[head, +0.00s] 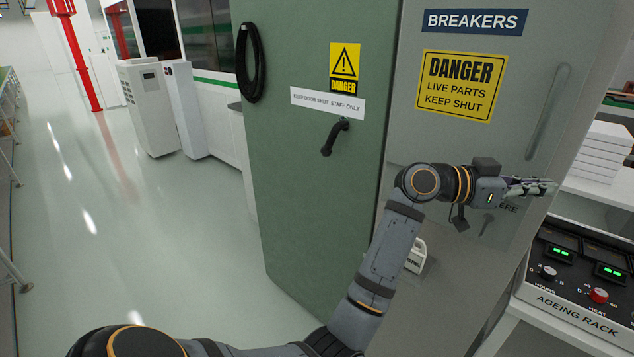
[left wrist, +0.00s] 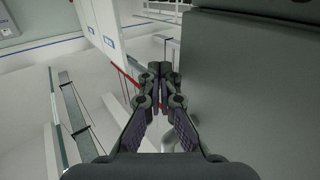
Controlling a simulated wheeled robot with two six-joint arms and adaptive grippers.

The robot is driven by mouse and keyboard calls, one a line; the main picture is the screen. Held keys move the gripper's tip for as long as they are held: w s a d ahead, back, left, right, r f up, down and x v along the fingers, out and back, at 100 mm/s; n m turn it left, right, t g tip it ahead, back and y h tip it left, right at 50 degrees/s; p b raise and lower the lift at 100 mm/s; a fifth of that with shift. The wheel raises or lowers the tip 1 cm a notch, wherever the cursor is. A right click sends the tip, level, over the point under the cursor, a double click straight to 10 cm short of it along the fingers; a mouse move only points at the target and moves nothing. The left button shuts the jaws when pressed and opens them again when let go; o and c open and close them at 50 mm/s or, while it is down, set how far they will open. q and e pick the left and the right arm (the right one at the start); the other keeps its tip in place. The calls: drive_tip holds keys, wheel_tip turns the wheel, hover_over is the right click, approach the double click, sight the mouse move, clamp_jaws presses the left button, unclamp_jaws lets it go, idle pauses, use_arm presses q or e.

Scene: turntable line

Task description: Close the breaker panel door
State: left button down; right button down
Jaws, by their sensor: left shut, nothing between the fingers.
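The grey breaker panel door (head: 420,135) fills the middle right of the head view. It carries a blue BREAKERS label, a yellow DANGER sign and a vertical grey handle (head: 548,110) near its right edge. How far it stands open cannot be told. My left gripper (head: 553,187) is shut and empty, in front of the lower right of the door and below the handle, partly covering lettering that ends in "ERE". Contact with the door cannot be told. In the left wrist view the closed fingers (left wrist: 158,72) point past a broad grey surface on the right. My right gripper is not visible.
A green panel (head: 290,190) with a black handle (head: 334,137) adjoins the door on the left. An ageing rack (head: 580,312) with knobs stands close at lower right. A small white container (head: 416,256) shows beside my arm. The floor (head: 140,230) at left is clear.

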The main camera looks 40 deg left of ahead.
use_arm(q)
drive_tip(key=shift+w, duration=0.35)
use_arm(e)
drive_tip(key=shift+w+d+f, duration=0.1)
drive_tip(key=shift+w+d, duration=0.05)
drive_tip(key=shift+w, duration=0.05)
use_arm(q)
drive_tip(key=shift+r, duration=0.1)
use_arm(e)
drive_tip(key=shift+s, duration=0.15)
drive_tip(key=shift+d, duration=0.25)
